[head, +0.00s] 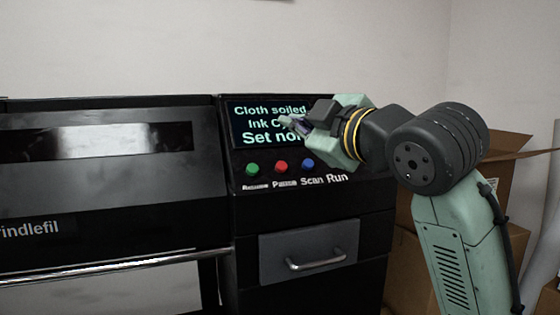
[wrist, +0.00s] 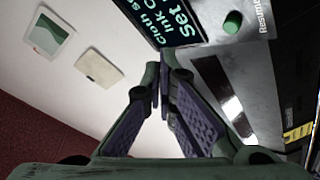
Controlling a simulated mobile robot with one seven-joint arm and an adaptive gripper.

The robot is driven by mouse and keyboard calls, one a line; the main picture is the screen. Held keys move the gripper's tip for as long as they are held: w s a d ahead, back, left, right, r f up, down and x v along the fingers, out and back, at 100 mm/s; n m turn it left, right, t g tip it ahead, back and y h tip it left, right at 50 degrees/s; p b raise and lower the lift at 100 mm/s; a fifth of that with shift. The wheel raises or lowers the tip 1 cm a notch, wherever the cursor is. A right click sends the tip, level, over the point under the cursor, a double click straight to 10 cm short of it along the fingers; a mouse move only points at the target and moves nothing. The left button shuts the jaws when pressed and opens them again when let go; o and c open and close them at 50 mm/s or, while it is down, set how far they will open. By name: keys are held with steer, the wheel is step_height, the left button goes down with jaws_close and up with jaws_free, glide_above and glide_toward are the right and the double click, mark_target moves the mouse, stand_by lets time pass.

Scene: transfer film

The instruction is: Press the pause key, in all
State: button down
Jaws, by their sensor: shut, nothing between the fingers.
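A black control panel (head: 237,183) carries a row of round keys below a screen. The red key (head: 281,167) sits above the word Pause, between a green key (head: 252,168) labelled Resume and a blue key (head: 308,165) labelled Scan. My gripper (head: 288,121) is shut and empty. In the head view it overlaps the screen (head: 262,124), above the red key and apart from it. In the wrist view the closed fingertips (wrist: 163,75) point toward the screen (wrist: 173,17); the green key (wrist: 233,21) shows to their right. The red key does not show there.
A black machine (head: 100,185) with a glossy window and a front rail stands left of the panel. A drawer with a metal handle (head: 317,262) is below the keys. Cardboard boxes (head: 500,185) stand at the right behind my arm. The space before the keys is clear.

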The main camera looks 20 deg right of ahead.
mark_target(281, 167)
steer(key=shift+f, duration=0.15)
steer(key=shift+w+f+b, duration=1.95)
steer(key=shift+w+f, duration=1.05)
steer(key=shift+w, duration=0.1)
steer(key=shift+f, duration=0.1)
steer(key=shift+w+f, duration=0.2)
steer(key=shift+w, duration=0.1)
steer(key=shift+w+f, duration=0.3)
steer(key=shift+r, duration=0.1)
stand_by(0.4)
steer(key=shift+s+r, duration=0.5)
steer(key=shift+s, duration=0.1)
